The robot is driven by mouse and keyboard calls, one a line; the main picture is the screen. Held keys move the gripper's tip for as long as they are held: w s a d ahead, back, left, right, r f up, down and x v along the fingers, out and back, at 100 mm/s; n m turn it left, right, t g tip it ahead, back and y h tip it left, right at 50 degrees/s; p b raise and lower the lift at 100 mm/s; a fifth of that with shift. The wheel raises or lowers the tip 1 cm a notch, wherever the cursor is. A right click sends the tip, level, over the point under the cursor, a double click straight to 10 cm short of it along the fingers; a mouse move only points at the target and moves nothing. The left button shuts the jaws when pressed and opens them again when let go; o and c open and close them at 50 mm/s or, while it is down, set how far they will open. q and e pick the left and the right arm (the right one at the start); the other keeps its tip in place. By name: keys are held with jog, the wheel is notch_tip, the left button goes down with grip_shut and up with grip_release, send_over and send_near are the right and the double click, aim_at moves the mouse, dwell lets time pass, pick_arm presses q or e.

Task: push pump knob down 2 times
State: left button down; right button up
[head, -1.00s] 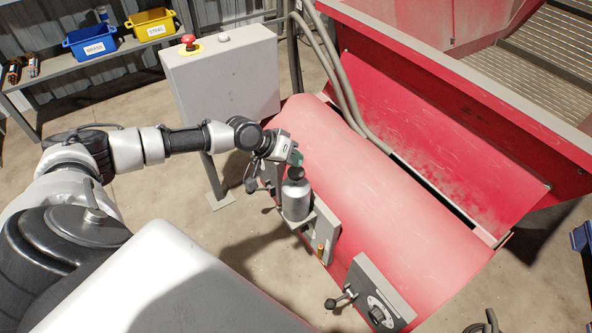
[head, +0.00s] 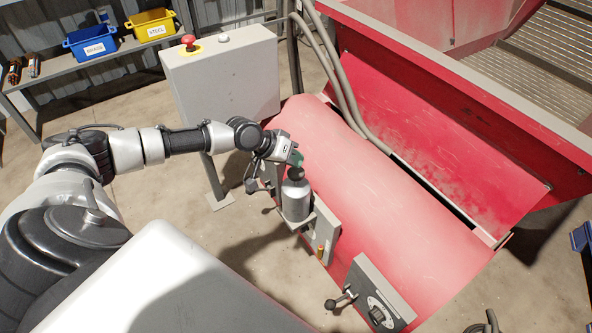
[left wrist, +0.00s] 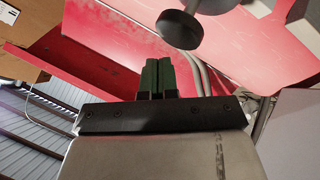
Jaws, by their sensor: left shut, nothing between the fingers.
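The pump knob (head: 296,173) is a small black round cap on top of a grey metal pump cylinder (head: 296,201), which stands upright on the front of the red machine. My left gripper (head: 297,158) is shut and empty, its green-tipped fingers just above the knob; I cannot tell from the head view whether they touch it. In the left wrist view the closed green fingers (left wrist: 158,62) point up the picture, and a dark round disc on a stem, seemingly the knob (left wrist: 179,29), shows just beyond them. My right gripper is out of view.
A grey control box (head: 222,75) with a red button (head: 189,41) stands behind my left forearm. Grey hoses (head: 335,70) run down to the red machine (head: 400,200). A grey panel with a dial (head: 378,305) and a lever sits nearer. Blue and yellow bins are on the back shelf.

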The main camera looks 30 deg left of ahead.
pick_arm(q)
jog(key=shift+f, duration=0.15)
dwell(0.7)
jog(key=shift+f, duration=0.25)
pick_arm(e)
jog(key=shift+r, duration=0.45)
pick_arm(q)
jog(key=shift+f, duration=0.1)
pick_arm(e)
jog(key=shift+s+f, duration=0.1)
pick_arm(q)
jog(key=shift+f, duration=0.1)
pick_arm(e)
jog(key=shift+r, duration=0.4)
